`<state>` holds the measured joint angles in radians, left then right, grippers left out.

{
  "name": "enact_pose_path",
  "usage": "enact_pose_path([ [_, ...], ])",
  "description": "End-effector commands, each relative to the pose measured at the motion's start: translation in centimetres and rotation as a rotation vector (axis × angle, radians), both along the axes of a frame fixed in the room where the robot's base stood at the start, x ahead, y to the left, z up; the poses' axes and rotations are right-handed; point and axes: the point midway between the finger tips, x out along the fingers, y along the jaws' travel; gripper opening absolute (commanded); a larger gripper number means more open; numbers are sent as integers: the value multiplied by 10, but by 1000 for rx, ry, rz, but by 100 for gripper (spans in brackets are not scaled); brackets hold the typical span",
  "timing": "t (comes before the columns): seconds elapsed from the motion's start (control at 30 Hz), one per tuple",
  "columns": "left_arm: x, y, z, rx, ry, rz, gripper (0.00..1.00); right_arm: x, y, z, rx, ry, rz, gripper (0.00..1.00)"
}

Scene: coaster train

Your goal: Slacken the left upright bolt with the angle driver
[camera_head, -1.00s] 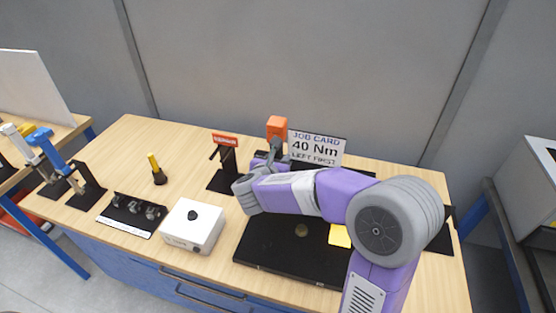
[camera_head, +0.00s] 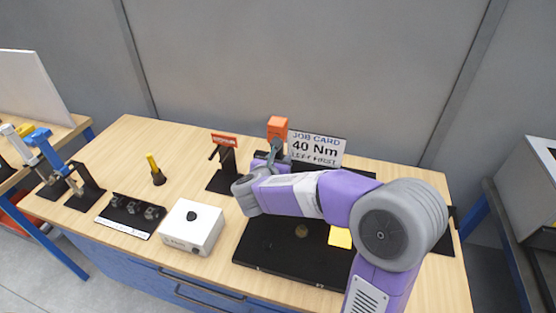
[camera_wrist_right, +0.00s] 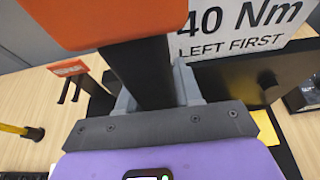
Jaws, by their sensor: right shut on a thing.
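An orange-headed tool (camera_head: 277,127) with a black body, which looks like the angle driver, stands upright at the back of the bench, just left of the job card. My right gripper (camera_head: 274,154) is shut on its black body, below the orange head. In the right wrist view the orange head (camera_wrist_right: 110,18) fills the top, and the black body (camera_wrist_right: 142,72) passes between the grey fingers. The job card (camera_head: 316,148) reads 40 Nm, left first. I cannot make out the left upright or its bolt; my right arm covers much of that area. My left gripper is out of view.
A black plate (camera_head: 270,255) lies under my right forearm, with a yellow note (camera_head: 340,237) on it. Left of it are a white box (camera_head: 192,228), a red-labelled black stand (camera_head: 224,165), a black tray (camera_head: 130,216) and a yellow-handled item (camera_head: 155,168).

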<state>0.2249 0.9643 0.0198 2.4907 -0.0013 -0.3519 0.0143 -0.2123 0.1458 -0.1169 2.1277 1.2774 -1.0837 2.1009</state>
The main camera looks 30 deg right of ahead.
Motion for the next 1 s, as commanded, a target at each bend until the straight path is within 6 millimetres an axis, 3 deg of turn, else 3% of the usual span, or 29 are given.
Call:
enact_pose_path([
  [1.0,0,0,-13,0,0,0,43,-24,33,2,2,-4,8,0],
])
